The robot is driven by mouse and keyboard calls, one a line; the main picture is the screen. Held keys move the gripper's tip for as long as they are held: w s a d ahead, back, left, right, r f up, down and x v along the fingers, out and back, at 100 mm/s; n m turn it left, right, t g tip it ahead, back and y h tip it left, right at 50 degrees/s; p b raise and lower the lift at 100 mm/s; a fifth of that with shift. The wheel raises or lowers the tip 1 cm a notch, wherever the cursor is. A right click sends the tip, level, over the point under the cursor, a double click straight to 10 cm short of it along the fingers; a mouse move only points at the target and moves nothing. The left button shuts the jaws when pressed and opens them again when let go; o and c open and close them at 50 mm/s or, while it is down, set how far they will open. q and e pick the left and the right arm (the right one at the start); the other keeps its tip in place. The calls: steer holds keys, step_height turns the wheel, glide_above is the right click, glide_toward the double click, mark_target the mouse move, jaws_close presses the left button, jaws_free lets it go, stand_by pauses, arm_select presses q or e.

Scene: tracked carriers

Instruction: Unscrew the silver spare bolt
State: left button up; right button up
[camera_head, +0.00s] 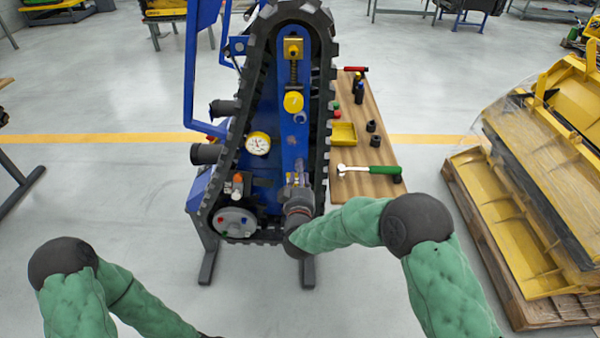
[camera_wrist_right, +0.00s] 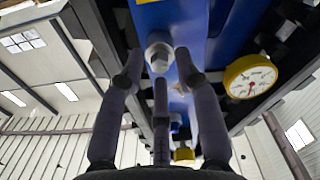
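The silver hex bolt (camera_wrist_right: 159,52) sits on the blue beam (camera_wrist_right: 210,25) of the tracked carrier in the right wrist view. My right gripper (camera_wrist_right: 160,75) is open, with its grey fingers spread around the bolt's near side; I cannot tell whether they touch it. In the head view my right gripper (camera_head: 298,183) is at the lower part of the blue beam, where it and my wrist largely hide the bolt. My left arm shows at the lower left of the head view, but its gripper is out of the picture.
A black track surrounds the beam. A yellow knob (camera_head: 293,102) and a gauge (camera_head: 257,143) are close by. A wooden table (camera_head: 375,110) on the right holds a green-handled ratchet (camera_head: 368,170), a yellow tray (camera_head: 343,133) and black sockets. Yellow parts on a pallet stand far right.

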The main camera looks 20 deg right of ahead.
arm_select(q)
step_height(320, 180, down, 3)
steer(key=shift+f+b, duration=0.15)
steer(key=shift+b, duration=1.1)
arm_select(e)
steer(key=m, duration=0.7)
steer(key=shift+m, duration=0.3)
steer(key=shift+w, duration=0.3)
jaws_close()
arm_select(q)
steer(key=shift+r+p, duration=1.7)
arm_select(e)
steer(key=shift+s+n, duration=0.15)
steer(key=shift+n, duration=2.55)
